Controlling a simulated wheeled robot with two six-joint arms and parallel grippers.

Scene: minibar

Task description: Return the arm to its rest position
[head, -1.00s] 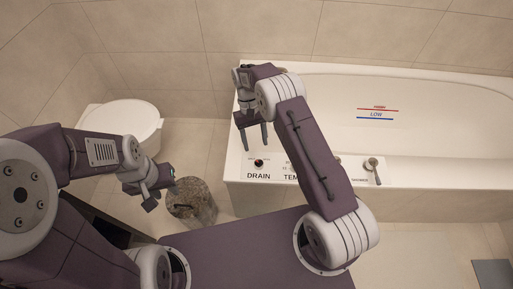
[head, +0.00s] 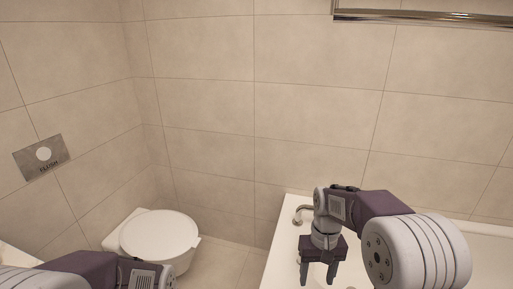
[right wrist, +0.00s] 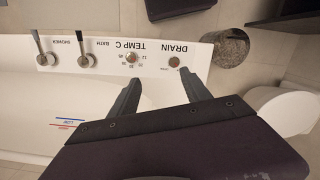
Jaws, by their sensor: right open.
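My right gripper (head: 318,274) is in the lower right of the head view, pointing down over the end of the white bathtub (head: 281,237). Its two fingers are apart with nothing between them. In the right wrist view the open fingers (right wrist: 158,90) point toward the tub's control ledge (right wrist: 105,52), and they appear apart from the knobs. My left arm (head: 95,272) shows at the bottom left of the head view. Its gripper is below the picture edge.
A white toilet (head: 160,238) with its lid shut stands left of the tub. A flush plate (head: 42,157) is on the left wall and a metal rail (head: 430,17) is at the top right. The right wrist view shows a drain knob (right wrist: 174,62), levers and a round bin (right wrist: 231,47).

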